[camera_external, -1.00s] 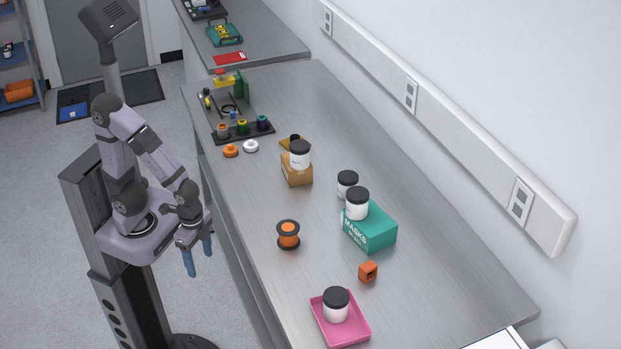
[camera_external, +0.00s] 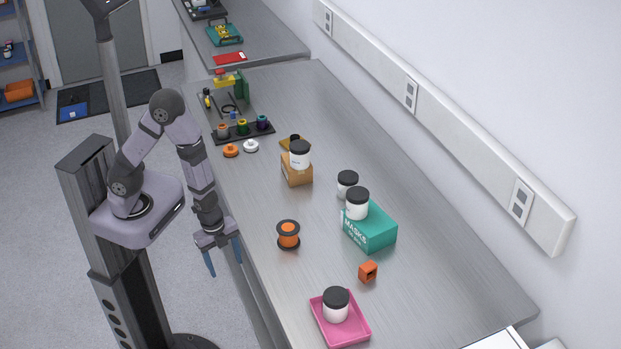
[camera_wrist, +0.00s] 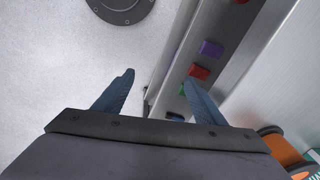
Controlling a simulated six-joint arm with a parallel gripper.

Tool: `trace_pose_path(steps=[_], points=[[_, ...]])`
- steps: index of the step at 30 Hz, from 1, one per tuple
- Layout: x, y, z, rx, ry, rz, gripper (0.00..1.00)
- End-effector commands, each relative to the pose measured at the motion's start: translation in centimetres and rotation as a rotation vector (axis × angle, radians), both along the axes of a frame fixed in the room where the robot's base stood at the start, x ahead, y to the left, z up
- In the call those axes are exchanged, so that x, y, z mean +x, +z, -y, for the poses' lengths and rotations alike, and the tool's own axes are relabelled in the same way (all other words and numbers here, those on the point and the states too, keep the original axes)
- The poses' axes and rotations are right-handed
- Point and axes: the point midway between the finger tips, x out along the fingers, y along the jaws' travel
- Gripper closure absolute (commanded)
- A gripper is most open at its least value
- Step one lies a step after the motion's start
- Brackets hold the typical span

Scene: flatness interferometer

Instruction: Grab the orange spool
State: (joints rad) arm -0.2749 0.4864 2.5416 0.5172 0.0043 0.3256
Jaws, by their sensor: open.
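The orange spool (camera_external: 289,234) stands upright on the metal table near its left edge, with dark flanges above and below the orange middle. It also shows in the wrist view (camera_wrist: 283,150), partly cut off at the lower right. My gripper (camera_external: 225,258) points down with its blue fingers spread apart and empty. It is left of the spool, at the table's edge. In the wrist view my two fingers (camera_wrist: 160,88) are apart, with the floor and the table's side between and beyond them.
A pink tray (camera_external: 357,335) holding a white jar (camera_external: 336,306) is in front. A cardboard box (camera_external: 297,174) with a jar stands behind. The table around the spool is clear.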

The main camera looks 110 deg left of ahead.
Motion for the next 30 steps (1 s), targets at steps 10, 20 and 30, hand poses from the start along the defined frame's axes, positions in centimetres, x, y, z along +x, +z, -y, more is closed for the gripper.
trace_pose_path(steps=[10,20,30], points=[[-0.6,-1.8,4.3,-0.241,-0.268,0.158,0.36],[7.7,6.5,7.0,-0.522,-0.175,0.637,0.36],[11.6,17.2,-1.6,-0.504,-0.203,1.213,0.36]])
